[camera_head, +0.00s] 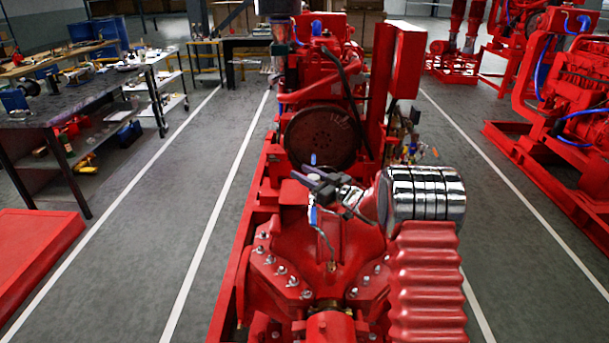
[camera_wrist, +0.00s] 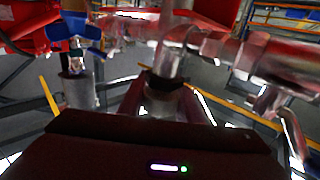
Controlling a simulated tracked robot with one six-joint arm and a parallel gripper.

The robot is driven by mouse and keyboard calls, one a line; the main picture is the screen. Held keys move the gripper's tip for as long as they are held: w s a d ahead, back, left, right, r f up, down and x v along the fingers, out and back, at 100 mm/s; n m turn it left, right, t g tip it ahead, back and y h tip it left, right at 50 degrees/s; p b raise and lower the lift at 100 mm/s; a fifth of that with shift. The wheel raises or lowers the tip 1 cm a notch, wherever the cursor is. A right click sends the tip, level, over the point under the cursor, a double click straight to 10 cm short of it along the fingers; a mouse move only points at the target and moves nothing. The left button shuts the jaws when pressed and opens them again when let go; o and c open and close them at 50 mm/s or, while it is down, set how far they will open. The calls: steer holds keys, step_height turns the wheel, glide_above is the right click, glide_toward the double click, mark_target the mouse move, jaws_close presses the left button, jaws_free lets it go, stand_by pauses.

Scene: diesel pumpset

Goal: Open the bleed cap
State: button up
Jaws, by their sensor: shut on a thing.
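My gripper (camera_head: 322,186) is a dark shape above the red pump casing in the head view, at the end of my arm. In the wrist view my gripper (camera_wrist: 165,100) is shut on an upright metal fitting (camera_wrist: 170,58). I cannot tell for sure whether this fitting is the bleed cap; its lower end is hidden by my gripper. A blue-handled valve (camera_wrist: 70,27) is at the upper left of the wrist view, beside the fitting. In the head view a blue handle (camera_head: 313,215) shows just below my gripper, with a thin tube running down to the casing.
The red pump casing (camera_head: 262,284) with several bolts lies below my gripper. A red engine (camera_head: 318,70) stands behind. A metal pipe (camera_wrist: 225,48) crosses the right of the wrist view, close by. A workbench (camera_head: 70,105) stands at left; the floor between is clear.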

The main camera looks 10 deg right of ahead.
steer(key=shift+n+g+y, duration=0.5)
steer(key=shift+y, duration=0.1)
steer(key=shift+o, duration=0.2)
steer(key=n+g+y, duration=0.2)
steer(key=s+n+g+y, duration=0.1)
steer(key=shift+a+g, duration=0.3)
steer(key=shift+a, duration=0.05)
steer(key=shift+s+a+n+g+y, duration=0.1)
steer(key=shift+s+n+g+y, duration=0.1)
steer(key=shift+n+g+y, duration=0.45)
steer(key=shift+s+a+n+g+y, duration=0.2)
steer(key=shift+n+g, duration=0.4)
steer(key=shift+g, duration=0.55)
steer(key=shift+s+a+n+g+y, duration=0.15)
steer(key=shift+n+g+y, duration=0.3)
steer(key=shift+n+g, duration=0.35)
steer(key=shift+c, duration=0.2)
steer(key=shift+s+r+n+g, duration=0.15)
steer(key=shift+n+g, duration=0.3)
steer(key=shift+g, duration=0.55)
steer(key=o, duration=1.1)
steer(key=shift+d, duration=0.1)
steer(key=shift+s+d+f, duration=0.1)
steer(key=shift+s+d, duration=0.25)
steer(key=shift+d, duration=1.6)
steer(key=shift+s+d+f, duration=0.1)
steer(key=shift+s+d, duration=0.2)
steer(key=shift+d, duration=1.7)
steer(key=shift+s+d, duration=0.35)
steer(key=shift+d, duration=1.6)
